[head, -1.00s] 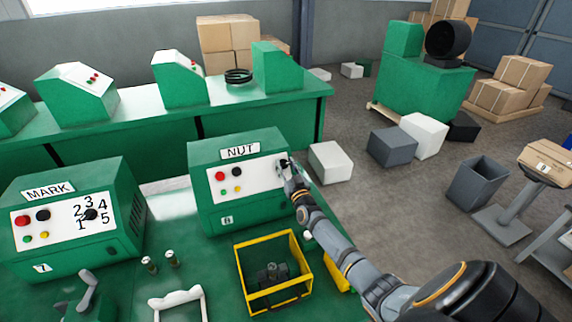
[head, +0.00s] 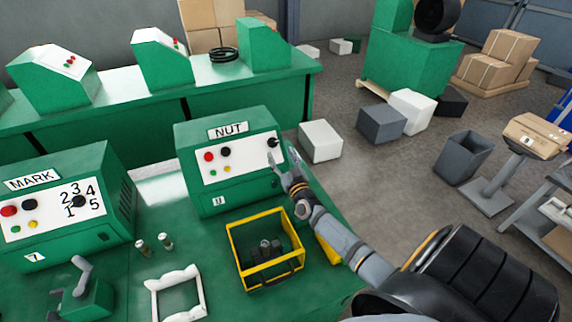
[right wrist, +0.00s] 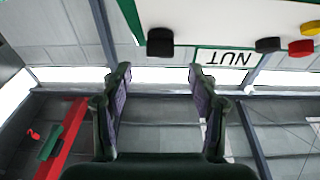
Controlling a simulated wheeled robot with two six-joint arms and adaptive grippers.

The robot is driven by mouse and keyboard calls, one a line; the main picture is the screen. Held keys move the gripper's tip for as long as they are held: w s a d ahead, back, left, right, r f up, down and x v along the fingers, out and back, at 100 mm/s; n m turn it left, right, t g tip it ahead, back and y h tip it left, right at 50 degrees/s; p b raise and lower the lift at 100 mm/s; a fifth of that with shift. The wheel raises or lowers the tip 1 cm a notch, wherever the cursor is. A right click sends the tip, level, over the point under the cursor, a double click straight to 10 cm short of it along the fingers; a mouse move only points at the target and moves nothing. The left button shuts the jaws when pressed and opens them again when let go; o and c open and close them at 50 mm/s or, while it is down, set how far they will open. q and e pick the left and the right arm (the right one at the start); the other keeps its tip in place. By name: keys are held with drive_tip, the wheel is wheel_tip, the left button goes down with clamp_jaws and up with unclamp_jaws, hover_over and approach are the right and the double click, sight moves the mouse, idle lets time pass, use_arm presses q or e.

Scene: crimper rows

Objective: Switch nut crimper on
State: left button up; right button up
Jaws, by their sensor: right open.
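The nut crimper is a green box (head: 228,192) with a NUT sign (head: 229,131) and a white sloped panel (head: 240,165). The panel carries a red button (head: 209,157), a black button (head: 226,152), two small lamps and a black knob (head: 272,142) at its right end. My right gripper (head: 290,162) is open and empty, just right of and below the knob, apart from it. In the right wrist view the knob (right wrist: 160,41) shows beyond the open fingers (right wrist: 160,95), and the NUT sign is upside down. The knob's setting is too small to read. My left gripper is not in view.
A MARK box (head: 70,215) with a numbered dial stands to the left. A yellow-framed tray (head: 265,285) and a white frame (head: 176,295) lie on the green bench in front. Several boxes and a grey bin (head: 462,158) stand on the floor to the right.

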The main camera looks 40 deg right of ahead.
drive_tip(key=v, duration=0.5)
drive_tip(key=shift+s+a, duration=0.1)
drive_tip(key=shift+s, duration=0.2)
